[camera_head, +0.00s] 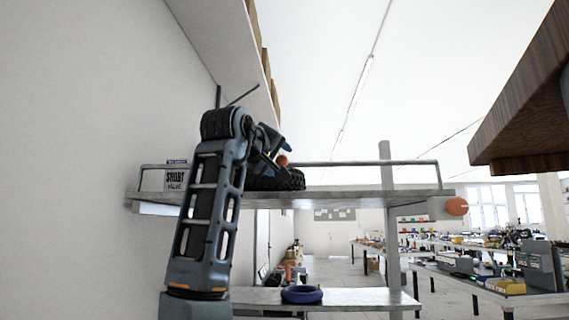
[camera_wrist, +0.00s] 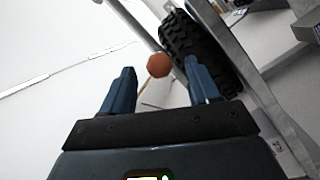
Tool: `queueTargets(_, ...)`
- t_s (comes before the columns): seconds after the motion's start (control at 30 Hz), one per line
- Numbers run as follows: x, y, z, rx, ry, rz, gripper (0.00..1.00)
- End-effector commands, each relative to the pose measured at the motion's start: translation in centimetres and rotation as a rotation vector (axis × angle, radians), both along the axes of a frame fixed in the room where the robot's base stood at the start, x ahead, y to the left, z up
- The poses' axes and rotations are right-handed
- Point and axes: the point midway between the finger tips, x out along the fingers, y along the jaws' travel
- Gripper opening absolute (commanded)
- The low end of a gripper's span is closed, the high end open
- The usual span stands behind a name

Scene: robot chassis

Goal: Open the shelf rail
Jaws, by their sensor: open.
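The shelf rail (camera_head: 370,163) is a thin grey bar that runs level above the front of the shelf board (camera_head: 370,199). A red-orange ball knob (camera_head: 282,160) shows near its middle, beside my gripper (camera_head: 270,146). In the wrist view the knob (camera_wrist: 158,65) appears between and slightly beyond the two blue fingertips of my gripper (camera_wrist: 160,68). The fingers are spread apart, and neither visibly touches the knob. A thin rod runs down from the knob. My arm hides part of the rail's left half.
A black tyre (camera_head: 278,179) lies on the shelf behind the knob and also shows in the wrist view (camera_wrist: 197,52). A lower shelf holds a blue ring (camera_head: 302,294). A wooden slab (camera_head: 520,100) hangs at upper right.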

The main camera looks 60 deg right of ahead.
Motion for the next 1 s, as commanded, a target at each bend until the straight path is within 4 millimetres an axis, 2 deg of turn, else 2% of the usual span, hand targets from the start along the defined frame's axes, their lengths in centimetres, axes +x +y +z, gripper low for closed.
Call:
queueTargets(0.1,0.1,-2.1,0.1,0.002,0.001,-0.002,0.60)
queueTargets(0.3,0.5,-4.6,0.1,0.000,0.000,-0.001,0.60)
queueTargets(0.5,0.6,-5.5,0.0,0.000,-0.001,0.001,0.60)
queueTargets(0.7,0.6,-5.5,0.0,-0.001,-0.001,0.000,0.60)
queueTargets(0.77,0.6,-5.5,0.0,-0.001,-0.001,0.000,0.57)
queueTargets(1.0,0.6,-5.5,0.0,0.000,-0.001,0.001,0.34)
